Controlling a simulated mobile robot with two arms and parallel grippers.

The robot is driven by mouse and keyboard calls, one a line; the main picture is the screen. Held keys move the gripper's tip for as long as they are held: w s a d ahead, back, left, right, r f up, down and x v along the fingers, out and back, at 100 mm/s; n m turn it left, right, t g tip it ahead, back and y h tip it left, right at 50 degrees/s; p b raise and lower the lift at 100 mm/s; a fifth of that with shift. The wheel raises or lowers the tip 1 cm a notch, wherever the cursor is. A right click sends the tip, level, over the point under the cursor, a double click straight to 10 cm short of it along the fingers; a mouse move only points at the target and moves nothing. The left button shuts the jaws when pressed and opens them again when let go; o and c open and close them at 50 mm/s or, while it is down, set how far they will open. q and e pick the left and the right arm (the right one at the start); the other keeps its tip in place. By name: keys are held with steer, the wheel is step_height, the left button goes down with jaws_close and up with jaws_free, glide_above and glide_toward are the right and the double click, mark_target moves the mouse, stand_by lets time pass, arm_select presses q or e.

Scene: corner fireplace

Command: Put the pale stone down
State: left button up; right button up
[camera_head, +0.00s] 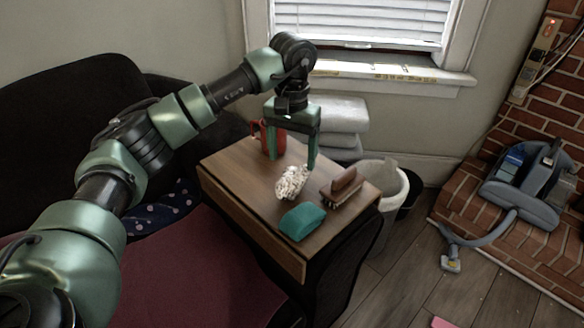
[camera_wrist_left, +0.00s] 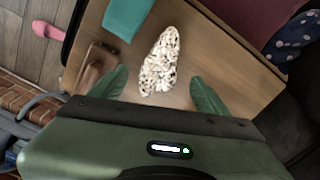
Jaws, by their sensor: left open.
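The pale stone (camera_head: 292,182), white with dark speckles, rests on the wooden table (camera_head: 233,162). In the left wrist view the stone (camera_wrist_left: 160,62) lies between and just beyond the two green fingertips. My left gripper (camera_head: 292,156) is open, pointing down over the table, with its fingers apart and nothing held. In the left wrist view the gripper (camera_wrist_left: 160,88) shows its fingers spread to either side of the stone, with no visible contact. My right gripper is in neither view.
On the table stand a teal block (camera_head: 302,222), a brown brush-like object (camera_head: 343,188) and a red mug (camera_head: 272,138), partly behind the gripper. A white bin (camera_head: 393,192) stands beyond the table's right edge. A dark sofa (camera_head: 60,95) is at left.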

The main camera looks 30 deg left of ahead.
mark_target(290, 178)
arm_select(q)
steer(key=shift+o, duration=0.6)
step_height(290, 178, up, 3)
steer(key=s+f+t+p, duration=0.1)
steer(key=f+t+p, duration=0.1)
steer(key=s+f+t+p, duration=0.1)
steer(key=f, duration=0.1)
steer(key=shift+s+a+t, duration=0.25)
steer(key=shift+s+t, duration=0.1)
steer(key=shift+t, duration=0.05)
steer(key=shift+s+d+f+t, duration=0.15)
steer(key=shift+s+d+t, duration=0.05)
steer(key=shift+s+t, duration=0.1)
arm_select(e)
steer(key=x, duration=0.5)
arm_select(q)
steer(key=shift+w+f, duration=0.15)
steer(key=shift+f, duration=0.2)
steer(key=b+x, duration=0.1)
steer(key=x, duration=0.6)
steer(key=shift+r, duration=0.1)
jaws_close()
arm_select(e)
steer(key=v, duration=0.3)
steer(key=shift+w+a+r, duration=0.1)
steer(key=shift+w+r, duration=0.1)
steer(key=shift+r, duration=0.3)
